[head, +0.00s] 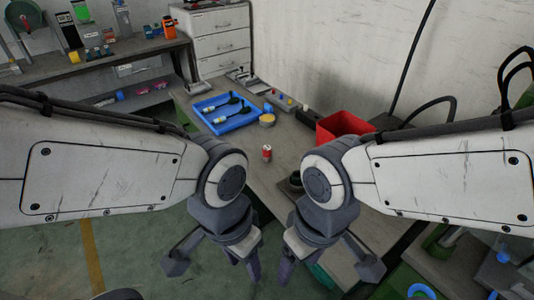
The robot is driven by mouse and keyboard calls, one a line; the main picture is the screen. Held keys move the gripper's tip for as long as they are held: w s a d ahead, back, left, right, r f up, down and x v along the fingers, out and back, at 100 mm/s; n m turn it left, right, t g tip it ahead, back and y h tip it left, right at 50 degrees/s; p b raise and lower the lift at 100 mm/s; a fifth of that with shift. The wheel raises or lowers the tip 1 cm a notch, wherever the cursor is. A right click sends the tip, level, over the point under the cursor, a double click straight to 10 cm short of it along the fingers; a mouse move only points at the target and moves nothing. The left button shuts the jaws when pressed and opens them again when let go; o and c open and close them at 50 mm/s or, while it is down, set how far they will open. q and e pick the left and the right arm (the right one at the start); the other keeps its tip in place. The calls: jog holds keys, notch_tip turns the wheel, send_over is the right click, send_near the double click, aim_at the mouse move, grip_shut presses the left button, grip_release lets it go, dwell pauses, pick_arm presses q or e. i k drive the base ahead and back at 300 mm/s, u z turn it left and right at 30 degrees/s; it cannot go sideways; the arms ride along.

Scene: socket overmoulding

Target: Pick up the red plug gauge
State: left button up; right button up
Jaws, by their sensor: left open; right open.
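A small red cylinder with a pale band, which looks like the red plug gauge (267,153), stands upright on the grey workbench (260,176), between my two arms. My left gripper (215,273) is open and empty, pointing down in front of the bench, left of and nearer than the gauge. My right gripper (328,273) is open and empty over the near part of the bench, right of and nearer than the gauge. Neither gripper touches the gauge. My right wrist partly hides a dark round object (290,184) on the bench.
A blue tray (226,126) with dark-handled tools lies behind the gauge, with a yellow round container (267,119) beside it. A red bin (343,122) stands at the back right by the wall. White drawers (220,45) and a shelf bench (100,67) are further back.

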aim_at(266, 149)
jog(key=u, duration=0.05)
jog(key=k, duration=0.45)
jog(key=u, duration=0.95)
jog(key=i, duration=1.5)
jog(key=z, duration=1)
